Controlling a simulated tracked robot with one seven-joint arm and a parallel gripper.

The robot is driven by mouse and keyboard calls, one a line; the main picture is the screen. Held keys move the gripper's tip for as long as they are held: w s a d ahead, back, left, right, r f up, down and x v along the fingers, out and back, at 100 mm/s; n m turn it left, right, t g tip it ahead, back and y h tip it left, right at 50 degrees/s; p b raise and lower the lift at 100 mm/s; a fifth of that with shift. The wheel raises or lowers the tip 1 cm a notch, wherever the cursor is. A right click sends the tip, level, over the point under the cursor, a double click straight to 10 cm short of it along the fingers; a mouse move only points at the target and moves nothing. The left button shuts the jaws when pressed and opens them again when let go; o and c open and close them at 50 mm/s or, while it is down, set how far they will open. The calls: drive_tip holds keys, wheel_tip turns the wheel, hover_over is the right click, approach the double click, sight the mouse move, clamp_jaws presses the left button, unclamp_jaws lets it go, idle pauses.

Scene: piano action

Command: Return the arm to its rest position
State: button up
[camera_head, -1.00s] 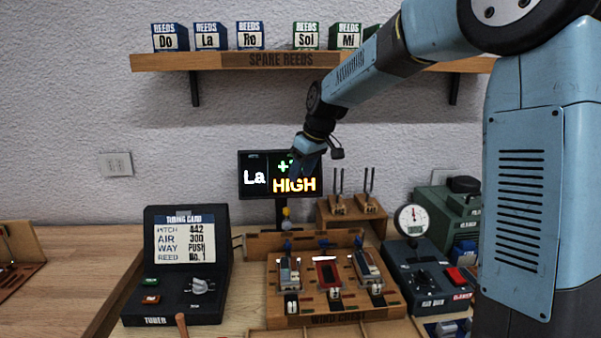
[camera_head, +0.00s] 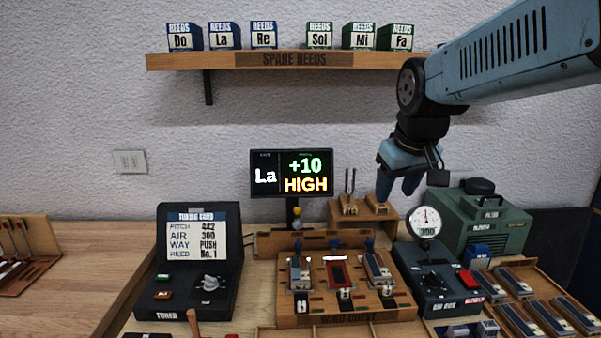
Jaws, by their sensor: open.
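My gripper (camera_head: 408,184) hangs at the end of my blue arm, right of the middle of the picture. Its blue fingers point down and look empty. In the picture it lies above the gauge of the dark air box (camera_head: 436,279) and in front of the wall, touching nothing that I can make out. The arm reaches in from the upper right. The space between the fingertips is small in this view.
A display (camera_head: 291,174) reads La, +10, HIGH. The wind chest (camera_head: 345,304) holds several reed plates. The tuner (camera_head: 190,262) stands left, tuning forks (camera_head: 349,190) behind, a green machine (camera_head: 487,222) right. The left table is mostly clear.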

drive_tip(key=s+d+f+m, duration=0.3)
drive_tip(key=s+d, duration=0.2)
drive_tip(key=s, duration=0.6)
drive_tip(key=shift+s+d+t, duration=0.15)
drive_tip(key=shift+s+t, duration=0.05)
drive_tip(key=shift+t, duration=0.1)
